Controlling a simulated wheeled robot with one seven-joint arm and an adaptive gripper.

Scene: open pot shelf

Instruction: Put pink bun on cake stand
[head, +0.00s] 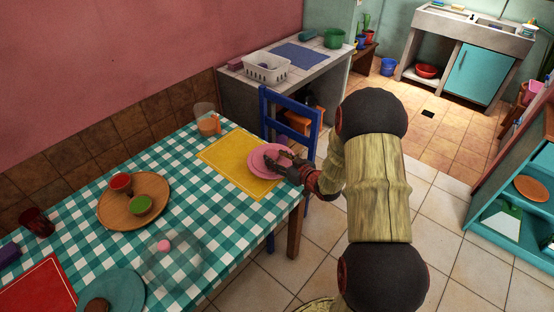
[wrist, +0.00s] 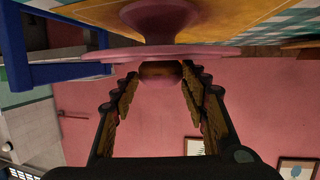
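The pink cake stand (head: 262,174) stands upright on the yellow placemat at the table's right end. In the wrist view, which is upside down, its plate (wrist: 95,53) and foot show at the top. The pink bun (wrist: 160,74), with a brown lower part, sits against the top of the plate. My gripper (wrist: 160,72) is open, with a finger on each side of the bun and thin gaps at the tips. In the head view my gripper (head: 282,160) is over the stand's right side and mostly hides the bun.
A clear dome with a pink knob (head: 164,246) stands on the checked table (head: 226,232). A wooden tray (head: 112,212) with two cups, a teal plate (head: 128,288) and an orange-filled jug (head: 207,125) are also there. A blue chair (head: 315,128) stands close behind my gripper.

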